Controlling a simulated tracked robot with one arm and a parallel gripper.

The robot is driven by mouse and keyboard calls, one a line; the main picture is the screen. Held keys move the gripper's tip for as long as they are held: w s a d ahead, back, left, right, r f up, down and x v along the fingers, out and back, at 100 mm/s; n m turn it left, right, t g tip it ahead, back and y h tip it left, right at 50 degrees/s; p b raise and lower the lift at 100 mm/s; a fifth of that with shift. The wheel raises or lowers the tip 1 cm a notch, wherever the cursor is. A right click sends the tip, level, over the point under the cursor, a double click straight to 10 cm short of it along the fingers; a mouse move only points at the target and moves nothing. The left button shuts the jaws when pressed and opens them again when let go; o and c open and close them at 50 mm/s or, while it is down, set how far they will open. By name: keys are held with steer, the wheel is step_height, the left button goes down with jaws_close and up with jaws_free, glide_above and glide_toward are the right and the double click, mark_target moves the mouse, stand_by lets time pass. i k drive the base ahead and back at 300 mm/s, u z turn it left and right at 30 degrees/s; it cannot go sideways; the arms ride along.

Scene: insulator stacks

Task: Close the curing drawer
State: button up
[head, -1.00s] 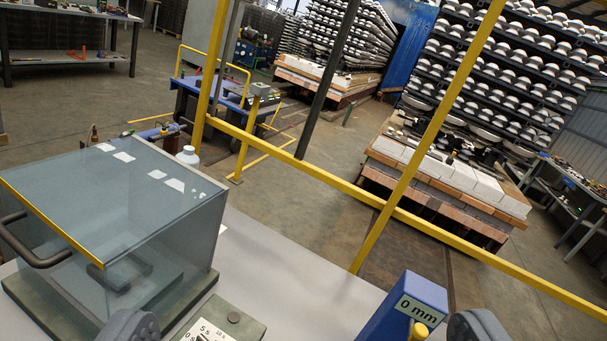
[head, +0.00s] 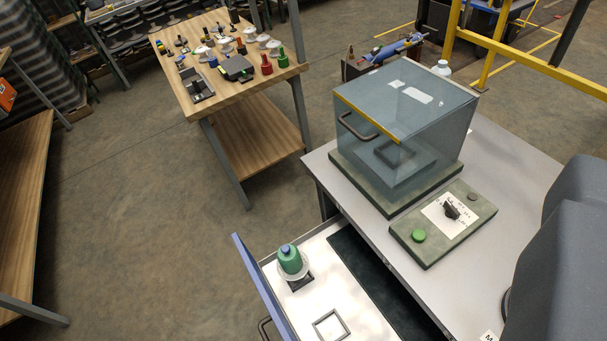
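The curing drawer (head: 345,290) is pulled out from the front of the grey bench, with a white inside and a blue front panel (head: 262,285). A dark handle (head: 265,328) shows on the panel's outer side at the bottom edge. A green insulator with a blue top and pale skirt (head: 290,260) stands upright inside on a dark square base. An empty square frame (head: 331,325) lies near it. Part of my gripper (head: 565,255) fills the right edge as a dark grey shape, over the bench and apart from the drawer. Its fingertips are not clear.
A clear box with a yellow edge (head: 405,125) and a control plate with a green button and dial (head: 443,222) sit on the bench (head: 505,165). A wooden table (head: 250,87) with several small parts stands behind. Open floor (head: 150,210) lies left of the drawer.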

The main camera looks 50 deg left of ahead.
mark_target(346, 293)
steer(key=z, duration=0.5)
steer(key=k, duration=1.3)
steer(key=u, duration=0.75)
